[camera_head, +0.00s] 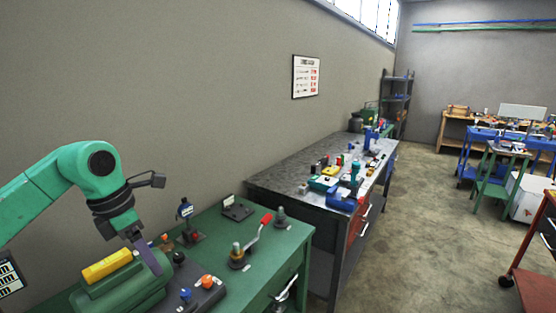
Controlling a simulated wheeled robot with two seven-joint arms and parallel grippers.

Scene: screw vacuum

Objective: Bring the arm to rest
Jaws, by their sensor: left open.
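My green left arm reaches in from the left in the head view. Its left gripper (148,257) points down over the green bench (237,221), close to a green rounded machine (125,292) with a yellow block (107,266) on top. The gripper is open; I see nothing held in it. I cannot tell whether its fingers touch the machine. My right gripper is not in view.
A grey workbench (300,172) with tools is behind.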

